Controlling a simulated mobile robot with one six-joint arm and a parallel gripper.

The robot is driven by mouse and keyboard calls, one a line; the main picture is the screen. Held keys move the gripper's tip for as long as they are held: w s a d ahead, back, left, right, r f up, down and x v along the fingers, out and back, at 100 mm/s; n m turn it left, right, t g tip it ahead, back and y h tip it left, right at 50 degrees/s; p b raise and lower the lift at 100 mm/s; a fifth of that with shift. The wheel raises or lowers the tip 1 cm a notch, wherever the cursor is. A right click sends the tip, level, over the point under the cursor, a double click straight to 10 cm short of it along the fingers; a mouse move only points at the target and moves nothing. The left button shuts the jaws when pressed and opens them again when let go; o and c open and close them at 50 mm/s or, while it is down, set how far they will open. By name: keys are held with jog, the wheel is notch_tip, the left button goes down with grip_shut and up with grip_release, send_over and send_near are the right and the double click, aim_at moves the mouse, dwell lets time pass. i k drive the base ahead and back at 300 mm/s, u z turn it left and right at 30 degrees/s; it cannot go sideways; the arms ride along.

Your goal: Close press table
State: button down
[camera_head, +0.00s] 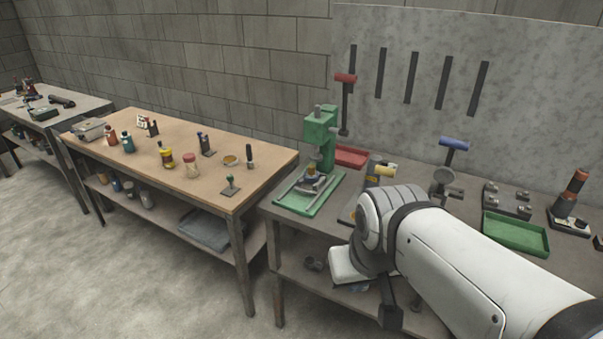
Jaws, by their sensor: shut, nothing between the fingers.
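A green press (320,135) stands upright at the left end of the grey workbench on the right. Its green base plate (292,203) extends toward the bench's front edge, with a small metal and dark fixture (313,182) under the press head. How far the press table is pulled out is too small to tell. My gripper (391,317) is the dark end below my white wrist, pointing down in front of the bench. It is shut and empty, to the right of the press and lower, clear of it.
The grey bench (375,175) also holds a red tray (352,156), a green tray (516,235), a blue-headed tool (454,144) and metal fixtures. A wooden table (185,135) with bottles and small tools stands left. Open floor (120,270) lies in front.

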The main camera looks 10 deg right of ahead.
aim_at(302, 186)
jog(key=i, duration=0.95)
jog(key=z, duration=0.05)
